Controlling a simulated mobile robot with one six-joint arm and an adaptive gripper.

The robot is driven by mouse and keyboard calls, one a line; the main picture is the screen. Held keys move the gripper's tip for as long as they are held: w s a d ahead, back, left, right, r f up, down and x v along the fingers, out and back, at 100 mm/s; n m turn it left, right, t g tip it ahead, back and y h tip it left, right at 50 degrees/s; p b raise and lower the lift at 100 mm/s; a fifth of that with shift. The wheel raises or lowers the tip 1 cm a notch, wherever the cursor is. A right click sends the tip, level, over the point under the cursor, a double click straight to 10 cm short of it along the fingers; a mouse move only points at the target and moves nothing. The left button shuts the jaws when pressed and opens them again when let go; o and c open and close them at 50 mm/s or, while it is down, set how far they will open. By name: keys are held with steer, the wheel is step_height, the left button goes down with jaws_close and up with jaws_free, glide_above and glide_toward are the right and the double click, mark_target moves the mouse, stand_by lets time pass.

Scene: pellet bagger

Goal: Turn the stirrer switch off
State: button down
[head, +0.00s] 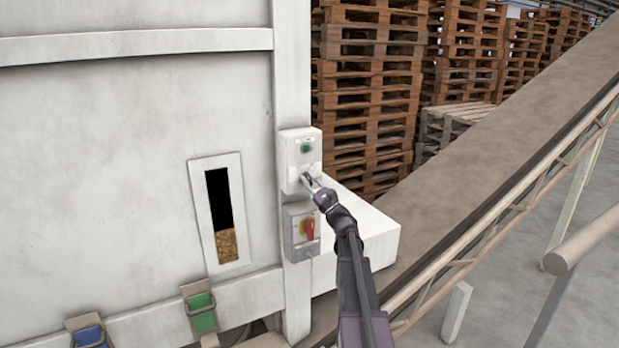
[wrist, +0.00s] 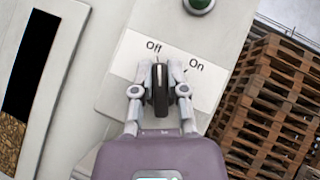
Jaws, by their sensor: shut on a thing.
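The stirrer switch is a black knob (wrist: 160,95) on a pale box (head: 290,165) fixed to the machine's post. In the wrist view, a white label (wrist: 137,55) above the knob reads "Off" on the left and "On" on the right. My gripper (wrist: 158,74) is shut on the knob, one finger on each side. In the head view my gripper (head: 308,181) reaches the box's lower part and hides the knob.
A round green button or lamp (head: 306,147) sits above the knob. Below is a grey box with a red handle (head: 310,229) on yellow. A window with pellets (head: 227,246) is to the left. Pallets (head: 365,100) and a sloping conveyor (head: 500,150) are to the right.

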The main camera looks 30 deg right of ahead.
steer(key=shift+w+d+n+g+y, duration=0.1)
steer(key=shift+w+n+g+y, duration=0.1)
steer(key=shift+n+g+y, duration=0.5)
steer(key=shift+n, duration=0.3)
steer(key=c, duration=0.7)
jaws_free()
steer(key=shift+o, duration=0.2)
steer(key=shift+w+f, duration=0.2)
steer(key=shift+w, duration=0.05)
steer(key=shift+s+r, duration=0.1)
steer(key=shift+s, duration=0.15)
steer(key=shift+w+t, duration=0.1)
steer(key=shift+t, duration=0.2)
steer(key=shift+m+h, duration=0.3)
steer(key=shift+m, duration=0.3)
